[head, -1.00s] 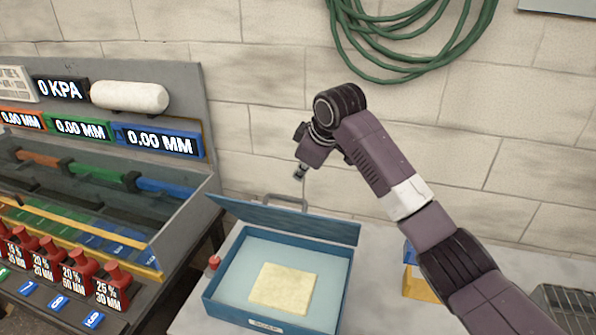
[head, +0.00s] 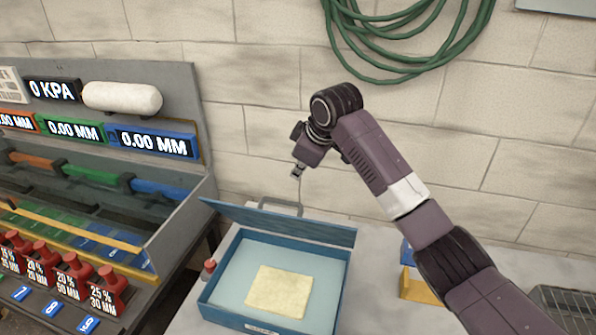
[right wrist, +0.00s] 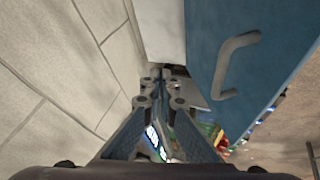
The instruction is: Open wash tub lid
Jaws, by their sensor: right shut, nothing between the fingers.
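The wash tub (head: 213,287) is a blue open box on the grey bench. A pale yellow cloth or sponge (head: 279,292) lies flat inside it. Its blue lid (head: 280,224) stands raised at the tub's back edge, tilted, with a grey handle (head: 281,207) behind it. My right gripper (head: 296,174) is shut and empty, above and behind the raised lid, apart from it. In the right wrist view the lid (right wrist: 235,30) with its handle (right wrist: 238,62) fills the upper right, beside the shut fingers (right wrist: 158,90). My left gripper is not in view.
A red knob (head: 210,267) sits left of the tub. A rig with displays (head: 153,141) and red bottle-shaped items (head: 107,290) stands at the left. A yellow and blue object (head: 415,283) and a wire rack (head: 565,308) are at right. A green hose (head: 410,60) hangs on the wall.

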